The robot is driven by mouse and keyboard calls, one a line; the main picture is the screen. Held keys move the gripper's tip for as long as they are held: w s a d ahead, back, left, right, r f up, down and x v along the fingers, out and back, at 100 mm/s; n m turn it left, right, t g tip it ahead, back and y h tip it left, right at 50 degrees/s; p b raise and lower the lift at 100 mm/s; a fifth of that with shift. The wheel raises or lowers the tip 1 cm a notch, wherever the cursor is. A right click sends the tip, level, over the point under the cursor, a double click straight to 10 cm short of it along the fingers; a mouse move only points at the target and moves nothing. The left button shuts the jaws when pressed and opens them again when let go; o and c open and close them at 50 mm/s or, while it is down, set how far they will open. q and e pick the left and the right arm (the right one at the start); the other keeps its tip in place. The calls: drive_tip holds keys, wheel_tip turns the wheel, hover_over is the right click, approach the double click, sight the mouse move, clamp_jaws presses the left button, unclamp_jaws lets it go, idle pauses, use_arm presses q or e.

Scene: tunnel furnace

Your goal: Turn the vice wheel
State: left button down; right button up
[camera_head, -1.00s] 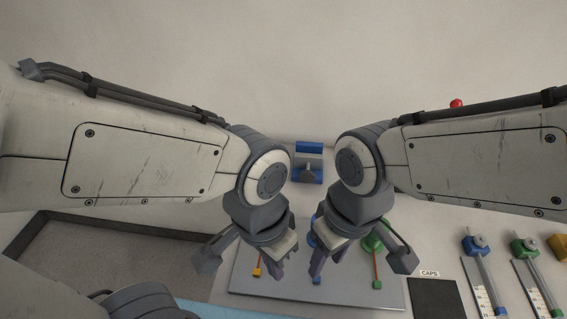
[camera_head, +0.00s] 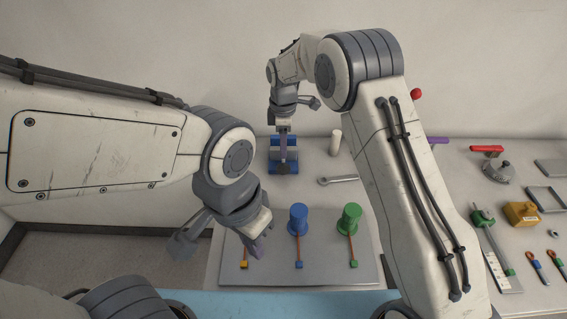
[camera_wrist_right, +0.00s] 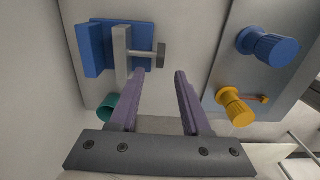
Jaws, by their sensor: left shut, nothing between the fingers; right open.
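The blue vice (camera_head: 276,160) stands at the back of the table, partly hidden behind my right gripper in the head view. The right wrist view shows the vice's blue body (camera_wrist_right: 92,48), its grey jaw plate and a short screw ending in a small grey wheel (camera_wrist_right: 161,54). My right gripper (camera_wrist_right: 152,76) is open and empty; the wheel lies beyond the gap between its fingertips, apart from them. In the head view my right gripper (camera_head: 287,150) is over the vice. My left gripper (camera_head: 258,246) is shut and empty above the left part of the grey plate.
A grey plate (camera_head: 330,270) holds a blue knob (camera_head: 298,220) and a green knob (camera_head: 348,220); a yellow knob (camera_wrist_right: 232,106) shows in the wrist view. Several tools lie at the right.

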sight(283, 164)
wheel_tip(283, 164, down, 9)
drive_tip(key=shift+p, duration=1.15)
clamp_jaws()
